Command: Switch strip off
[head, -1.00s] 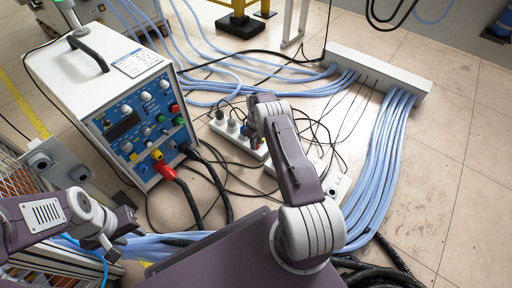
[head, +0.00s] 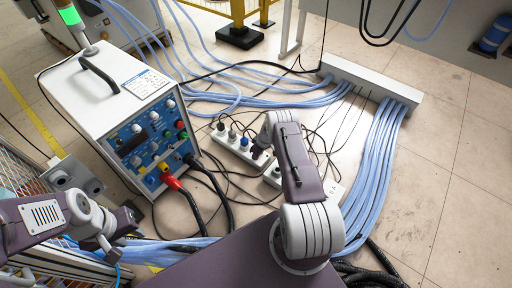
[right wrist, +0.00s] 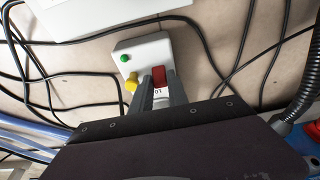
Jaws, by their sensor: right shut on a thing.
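The white power strip (head: 236,146) lies on the floor beside the heater cabinet, with several dark and grey plugs in it. In the right wrist view a white switch box (right wrist: 146,54) shows a red rocker switch (right wrist: 158,76), a green lamp (right wrist: 125,58) and a yellow button (right wrist: 132,82). My right gripper (right wrist: 161,84) is closed in on the red switch, one finger at each side. In the head view my right arm hides the fingertips. My left gripper (head: 118,240) is at the lower left, and its fingers cannot be made out.
The white and blue induction heater (head: 125,110) stands left of the strip, with red and black leads. Pale blue hoses (head: 372,170) run under a grey cable channel (head: 378,84). Thin black cables cross the floor around the strip. Bare floor (head: 445,165) lies at the right.

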